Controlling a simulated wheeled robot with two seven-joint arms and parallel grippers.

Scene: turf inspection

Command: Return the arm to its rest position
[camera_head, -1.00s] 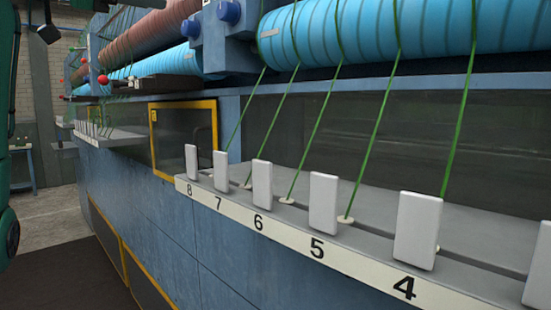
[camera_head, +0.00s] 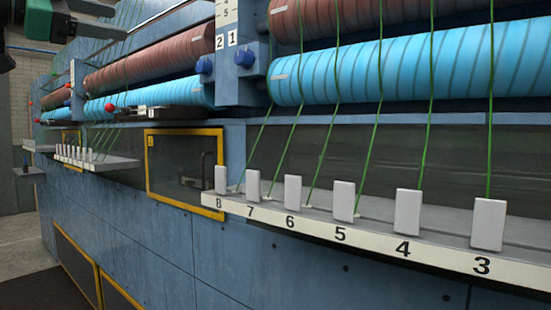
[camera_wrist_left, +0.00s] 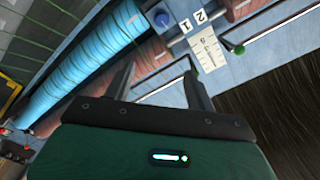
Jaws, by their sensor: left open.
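My left arm is green and comes in at the upper left of the head view. Its left gripper (camera_head: 108,21) shows there with dark fingers, high up in front of the machine's far part. In the left wrist view the gripper (camera_wrist_left: 160,74) has its two dark fingers spread apart, with nothing between them. It is open and empty. Behind the fingers, that view shows a blue roller (camera_wrist_left: 100,60) and a white number plate (camera_wrist_left: 205,45). My right gripper is not in view.
The blue machine (camera_head: 150,240) fills most of the head view. A shelf (camera_head: 420,252) with white upright tabs, numbered 3 to 8, runs along its front. Green yarns rise past the blue roller (camera_head: 400,70). A yellow-framed window (camera_head: 147,165) is left of the shelf.

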